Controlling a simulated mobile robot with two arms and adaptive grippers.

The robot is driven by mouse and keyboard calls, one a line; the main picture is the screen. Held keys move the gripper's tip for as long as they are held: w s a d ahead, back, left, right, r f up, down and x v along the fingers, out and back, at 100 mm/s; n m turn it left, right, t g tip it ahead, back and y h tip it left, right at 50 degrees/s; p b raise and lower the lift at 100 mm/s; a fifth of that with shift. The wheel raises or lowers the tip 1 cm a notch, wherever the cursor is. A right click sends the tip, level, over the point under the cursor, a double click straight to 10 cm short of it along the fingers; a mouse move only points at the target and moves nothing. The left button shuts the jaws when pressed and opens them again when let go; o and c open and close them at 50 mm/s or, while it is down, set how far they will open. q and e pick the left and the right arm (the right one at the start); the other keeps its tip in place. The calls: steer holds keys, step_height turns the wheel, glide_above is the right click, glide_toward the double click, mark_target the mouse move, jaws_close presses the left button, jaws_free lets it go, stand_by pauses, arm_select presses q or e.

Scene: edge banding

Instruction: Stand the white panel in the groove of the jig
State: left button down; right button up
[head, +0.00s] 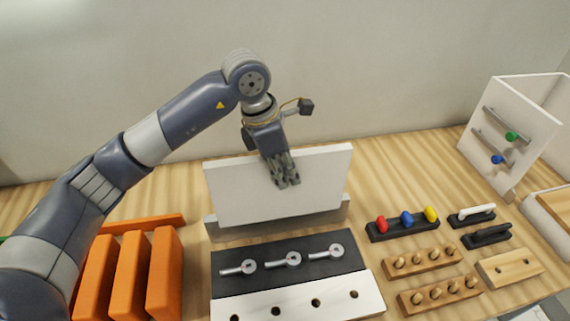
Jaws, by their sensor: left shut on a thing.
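The white panel (240,188) stands about upright at the back middle of the table in the head view. The grey jig (278,224) is a long low bar at the panel's lower edge, showing below it and at both ends. The panel hides the groove, so I cannot tell whether its lower edge is in the groove or just above it. My left gripper (286,182) reaches down over the panel's top edge and is shut on it near the middle, with fingers showing on the front face. My right gripper is not in view.
In front of the jig lie a black board (290,262) with metal keys and a white strip (298,300) with holes. Orange blocks (131,274) stand at left. Handle and knob racks (403,226) and a white cabinet (510,130) are at right.

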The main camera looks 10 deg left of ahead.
mark_target(285, 200)
arm_select(q)
step_height(285, 200, down, 8)
steer(key=b, duration=0.4)
steer(key=shift+r+b, duration=0.2)
steer(key=shift+b, duration=0.15)
steer(key=shift+f+b, duration=0.9)
steer(key=shift+f, duration=0.05)
steer(key=c, duration=1.4)
jaws_free()
steer(key=shift+c, duration=0.2)
steer(key=shift+s+f, duration=0.15)
step_height(285, 200, up, 7)
steer(key=p, duration=0.3)
